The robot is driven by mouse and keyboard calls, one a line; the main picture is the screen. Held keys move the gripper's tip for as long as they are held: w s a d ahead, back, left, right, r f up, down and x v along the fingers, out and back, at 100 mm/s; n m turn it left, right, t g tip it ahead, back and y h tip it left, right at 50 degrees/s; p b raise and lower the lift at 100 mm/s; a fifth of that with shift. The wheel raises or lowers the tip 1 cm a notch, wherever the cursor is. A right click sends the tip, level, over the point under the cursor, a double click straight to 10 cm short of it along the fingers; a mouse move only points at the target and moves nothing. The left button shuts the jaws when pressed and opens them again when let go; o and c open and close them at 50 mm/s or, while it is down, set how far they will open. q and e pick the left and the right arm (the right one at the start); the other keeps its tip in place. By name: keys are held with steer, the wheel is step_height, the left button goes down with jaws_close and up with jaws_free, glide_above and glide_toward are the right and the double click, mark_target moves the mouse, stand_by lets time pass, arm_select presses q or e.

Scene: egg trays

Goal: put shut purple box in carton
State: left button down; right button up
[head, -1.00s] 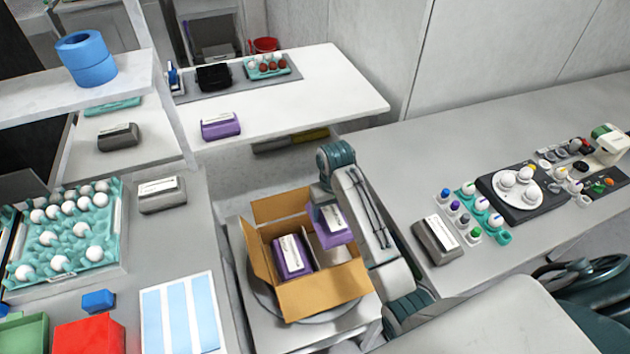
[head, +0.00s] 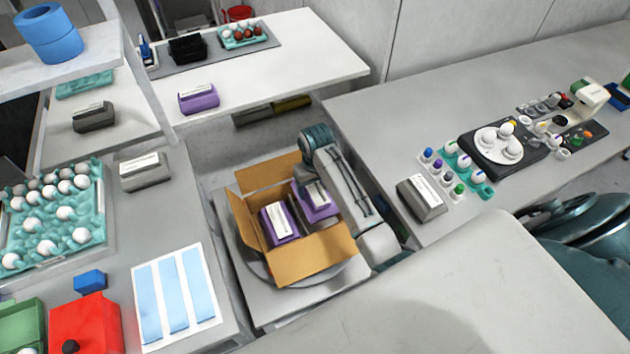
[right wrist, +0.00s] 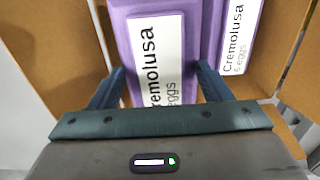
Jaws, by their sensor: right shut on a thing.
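An open brown cardboard carton (head: 310,262) stands on a round grey plate. One shut purple box (head: 279,224) with a white label sits inside its left part; it shows at the right of the right wrist view (right wrist: 240,40). My right gripper (right wrist: 160,82) is shut on a second shut purple box (head: 322,208), with one finger on each side. The held box is in the right part of the carton, beside the first; its underside is hidden, so I cannot tell whether it touches the floor. A third purple box (head: 198,98) stands on the back white table. My left gripper is not in view.
Grey boxes stand on the left counter (head: 146,172) and the right counter (head: 421,197). A teal tray of white eggs (head: 95,235) is at the left. The carton's flaps stand up around the opening.

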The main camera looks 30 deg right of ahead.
step_height(320, 180, down, 4)
steer(key=shift+r+b, duration=0.2)
steer(key=shift+b, duration=0.3)
steer(key=shift+f, duration=0.8)
steer(key=shift+f+b, duration=0.6)
steer(key=shift+f, duration=0.45)
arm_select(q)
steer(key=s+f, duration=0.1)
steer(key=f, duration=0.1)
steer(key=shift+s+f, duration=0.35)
arm_select(e)
steer(key=shift+f, duration=0.15)
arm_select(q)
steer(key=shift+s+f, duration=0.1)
arm_select(e)
steer(key=shift+f, duration=0.55)
steer(key=o, duration=1.1)
step_height(320, 180, up, 9)
steer(key=b, duration=0.3)
steer(key=shift+r, duration=0.2)
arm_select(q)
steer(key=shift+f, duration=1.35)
arm_select(e)
steer(key=shift+r, duration=0.7)
